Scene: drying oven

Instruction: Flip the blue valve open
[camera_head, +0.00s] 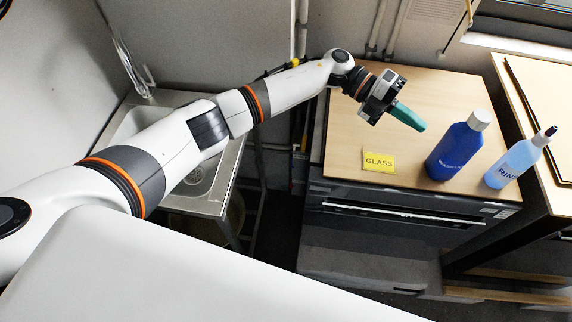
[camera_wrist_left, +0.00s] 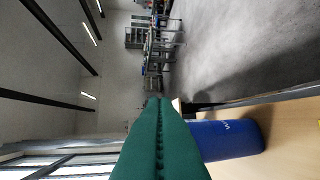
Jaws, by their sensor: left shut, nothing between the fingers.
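I cannot make out a blue valve in either view. My left gripper (camera_head: 421,127) has teal fingers pressed together with nothing between them. It is above the wooden top of the oven cabinet, to the left of the blue bottle, and points down and to the right. In the left wrist view the shut teal fingers (camera_wrist_left: 160,102) fill the lower middle, with the blue bottle (camera_wrist_left: 228,139) to their right. My right gripper is not in view.
The wooden top (camera_head: 340,118) carries a yellow GLASS label (camera_head: 378,160), the blue bottle (camera_head: 453,152) with a white cap, and a light-blue RINSE bottle (camera_head: 513,164). A sink (camera_head: 137,122) is at left. Pipes with a small yellow part (camera_head: 295,62) run up the back wall.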

